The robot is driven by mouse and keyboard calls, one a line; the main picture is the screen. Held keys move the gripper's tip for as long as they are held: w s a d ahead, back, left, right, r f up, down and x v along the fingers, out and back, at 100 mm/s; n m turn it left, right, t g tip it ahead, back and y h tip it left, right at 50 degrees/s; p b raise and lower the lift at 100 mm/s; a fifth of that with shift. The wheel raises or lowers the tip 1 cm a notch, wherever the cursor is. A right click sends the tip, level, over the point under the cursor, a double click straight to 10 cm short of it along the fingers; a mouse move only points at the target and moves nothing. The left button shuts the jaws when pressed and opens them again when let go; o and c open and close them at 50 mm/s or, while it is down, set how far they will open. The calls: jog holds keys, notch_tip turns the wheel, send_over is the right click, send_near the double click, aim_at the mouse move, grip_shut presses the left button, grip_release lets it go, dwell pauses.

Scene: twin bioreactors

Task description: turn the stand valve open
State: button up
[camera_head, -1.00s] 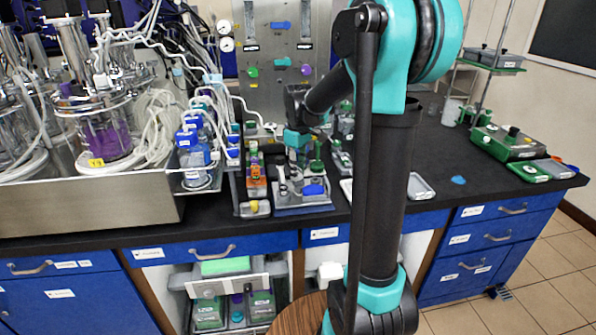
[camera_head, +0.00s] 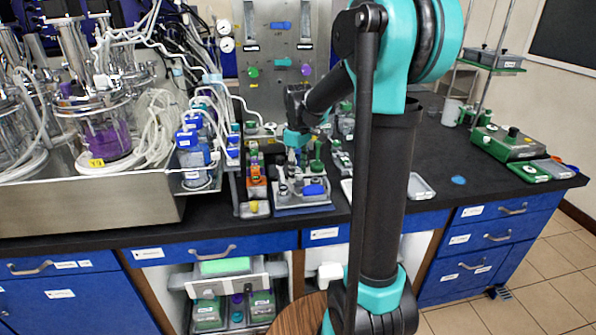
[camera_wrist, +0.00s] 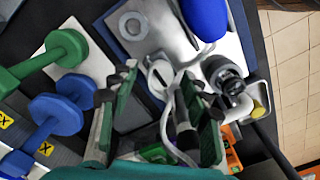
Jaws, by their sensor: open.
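A small metal stand (camera_head: 288,208) with several upright fittings and a blue part (camera_head: 314,190) sits near the bench's front edge. In the wrist view I see its metal plate, the rounded blue part (camera_wrist: 206,16), a flat ring (camera_wrist: 133,25), a slotted round piece (camera_wrist: 160,74) and a dark ribbed knob (camera_wrist: 224,74). I cannot tell for certain which fitting is the stand valve. My gripper (camera_head: 298,159) points down over the back of the stand. In the wrist view my gripper (camera_wrist: 160,88) is open, its fingers apart on either side of the slotted piece's line, with nothing clearly held.
Left of the stand is a narrow rack with orange and green parts (camera_head: 256,187). Blue-capped bottles (camera_head: 194,155) and a steel tray (camera_head: 90,205) with glass vessels stand farther left. Green and blue dumbbell-shaped parts (camera_wrist: 60,112) lie beside the fingers.

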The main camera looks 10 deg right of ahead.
aim_at(298, 174)
notch_tip(298, 174, up, 12)
dwell(0.5)
